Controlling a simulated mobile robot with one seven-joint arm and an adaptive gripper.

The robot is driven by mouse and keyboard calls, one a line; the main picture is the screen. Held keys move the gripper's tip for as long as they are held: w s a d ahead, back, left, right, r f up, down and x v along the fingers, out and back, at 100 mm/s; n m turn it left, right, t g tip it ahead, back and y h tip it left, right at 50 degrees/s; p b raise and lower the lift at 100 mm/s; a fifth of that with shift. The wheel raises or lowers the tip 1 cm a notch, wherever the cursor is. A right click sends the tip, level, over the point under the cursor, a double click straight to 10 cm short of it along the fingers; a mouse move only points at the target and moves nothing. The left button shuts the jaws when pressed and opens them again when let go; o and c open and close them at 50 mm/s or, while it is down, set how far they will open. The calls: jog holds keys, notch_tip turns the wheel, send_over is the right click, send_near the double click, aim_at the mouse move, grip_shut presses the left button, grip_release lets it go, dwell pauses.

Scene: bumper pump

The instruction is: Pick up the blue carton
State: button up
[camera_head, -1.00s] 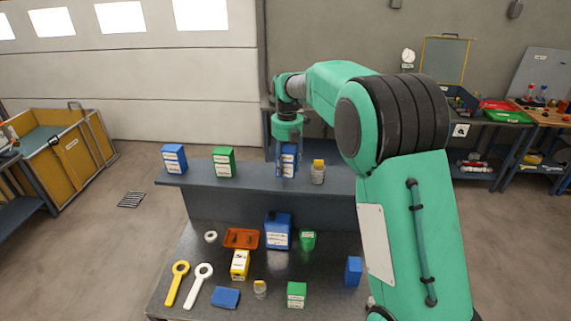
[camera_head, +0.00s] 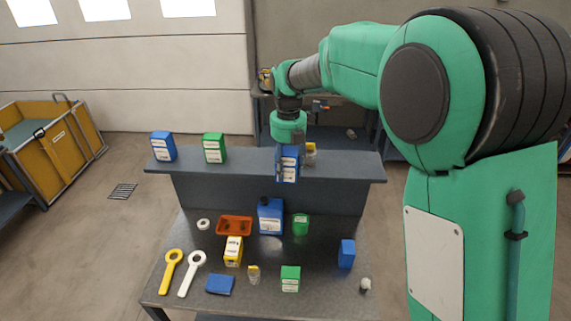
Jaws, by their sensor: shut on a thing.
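My gripper (camera_head: 289,149) points down over the raised shelf at the back of the workbench. It is shut on a blue carton (camera_head: 288,173) with white labels, its fingers covering the carton's upper part. The carton is upright and overlaps the shelf's front edge in the picture. I cannot tell whether its base is clear of the shelf. Another blue carton (camera_head: 163,147) stands at the shelf's left end, and a plain blue box (camera_head: 346,254) stands on the lower bench at right.
A yellow-capped bottle (camera_head: 310,154) stands just right of and behind the held carton. A green carton (camera_head: 214,148) is further left on the shelf (camera_head: 350,170). Below are a blue canister (camera_head: 270,216), an orange tray (camera_head: 234,218) and several small items.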

jog(key=shift+s+d+r, duration=0.1)
jog(key=shift+s, duration=0.25)
dwell(0.6)
jog(key=s+d+f+m, duration=0.2)
jog(key=s+d+f, duration=0.3)
jog(key=f, duration=0.5)
jog(key=s+d+f+m+b, duration=0.1)
jog(key=s+d+f+m, duration=0.1)
jog(key=s+d+f, duration=0.3)
jog(key=s+d+f+m, duration=0.2)
jog(key=s+d+f, duration=0.3)
jog(key=s+f, duration=0.6)
notch_tip(320, 180, down, 6)
jog(key=shift+r+m+b, duration=0.1)
jog(key=shift+m+b, duration=0.2)
jog(key=shift+m, duration=1)
jog(key=s+d+f, duration=0.1)
jog(key=s+f, duration=0.1)
jog(key=s, duration=0.1)
jog(key=s+d+f, duration=0.1)
jog(key=s+f, duration=0.1)
jog(key=s, duration=0.1)
jog(key=s+d+f, duration=0.1)
jog(key=s+f, duration=0.1)
jog(key=s, duration=0.1)
jog(key=shift+d, duration=0.25)
